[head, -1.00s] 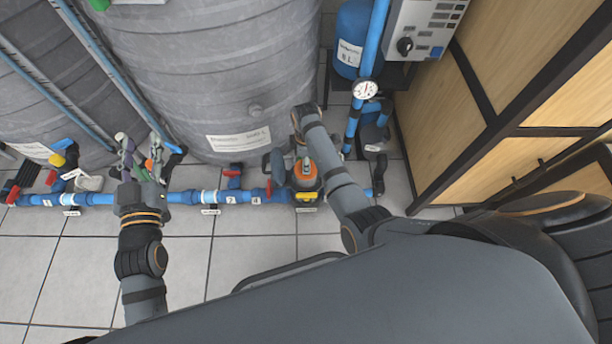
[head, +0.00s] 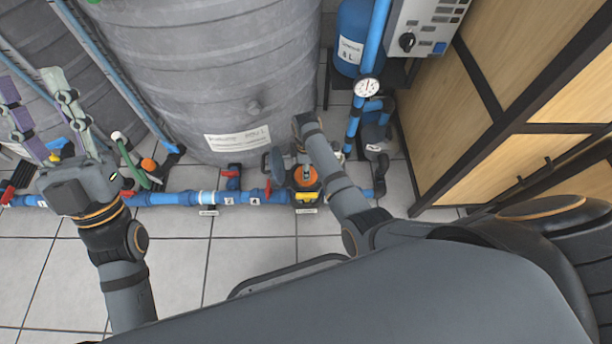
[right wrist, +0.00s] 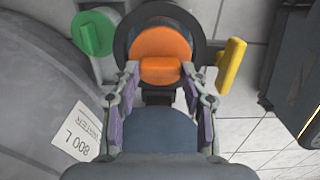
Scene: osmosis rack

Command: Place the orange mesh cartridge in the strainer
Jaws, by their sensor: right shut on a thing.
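The orange mesh cartridge (right wrist: 160,48) shows in the right wrist view as an orange disc with a block-like grip on its near side. It lies within the dark round rim of the strainer (right wrist: 122,42); how deep it sits I cannot tell. My right gripper (right wrist: 160,72) is shut on the cartridge's grip, one finger on each side. In the head view the orange top (head: 306,178) shows at the strainer on the blue pipe, and my right arm partly hides the area. My left gripper (head: 45,112) is open and empty at the far left, above the pipe.
A blue pipe (head: 180,198) with red-handled valves runs along the floor before the grey tank (head: 205,80). Near the strainer are a yellow handle (right wrist: 231,66) and a green round knob (right wrist: 93,33). A wooden cabinet (head: 500,120) stands right. The tiled floor in front is clear.

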